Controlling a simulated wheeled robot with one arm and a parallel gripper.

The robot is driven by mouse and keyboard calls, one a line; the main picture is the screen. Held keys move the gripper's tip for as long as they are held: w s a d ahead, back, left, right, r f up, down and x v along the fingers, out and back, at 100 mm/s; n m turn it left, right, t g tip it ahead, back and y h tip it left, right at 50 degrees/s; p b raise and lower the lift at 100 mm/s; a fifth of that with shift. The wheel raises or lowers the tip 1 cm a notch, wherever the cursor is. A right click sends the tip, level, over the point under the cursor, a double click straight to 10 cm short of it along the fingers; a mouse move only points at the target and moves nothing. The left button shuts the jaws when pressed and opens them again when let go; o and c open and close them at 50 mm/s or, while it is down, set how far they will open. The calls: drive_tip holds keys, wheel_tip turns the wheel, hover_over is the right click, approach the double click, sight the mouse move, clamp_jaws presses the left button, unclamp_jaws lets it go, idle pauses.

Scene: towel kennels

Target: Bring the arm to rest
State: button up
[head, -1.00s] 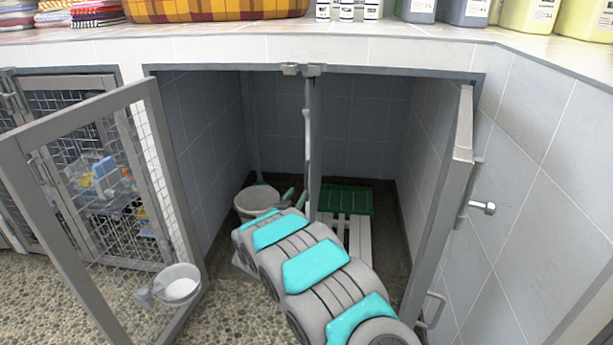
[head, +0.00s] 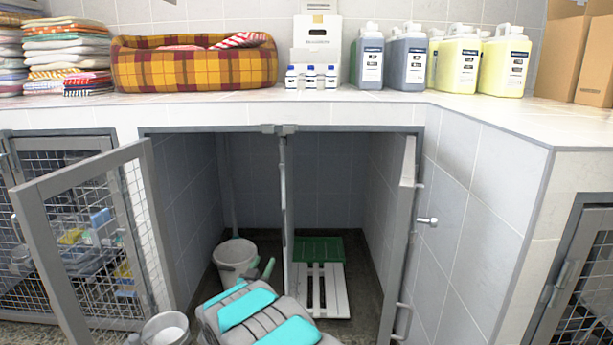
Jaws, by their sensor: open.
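My arm (head: 262,318), grey with teal panels, shows at the bottom middle of the head view, in front of the open kennel. It hides part of the kennel floor. My gripper cannot be made out; the arm's own links cover whatever lies beyond them. A slim dark-green item (head: 262,268) shows just past the arm, beside the bucket; I cannot tell what it is.
The mesh door (head: 92,240) stands open at left with a bowl (head: 166,328) at its foot. The right door (head: 398,235) is open too. A divider (head: 284,200) separates the bucket (head: 235,262) from a white slatted rack (head: 322,290). The counter (head: 340,108) above holds several bottles.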

drive_tip(key=s+d+r+n+g+y, duration=0.2)
drive_tip(key=s+d+r+g+y, duration=0.3)
drive_tip(key=s+d+r+g, duration=0.4)
drive_tip(key=s+d+g, duration=0.3)
drive_tip(key=s+d, duration=0.3)
drive_tip(key=s, duration=1.1)
drive_tip(key=s+d+g+h, duration=0.1)
drive_tip(key=s+d+g, duration=0.2)
drive_tip(key=s, duration=1.4)
drive_tip(key=s+d+f+g+h, duration=0.1)
drive_tip(key=s+d+g, duration=0.3)
drive_tip(key=s+d, duration=0.6)
drive_tip(key=s, duration=0.8)
drive_tip(key=shift+d, duration=0.2)
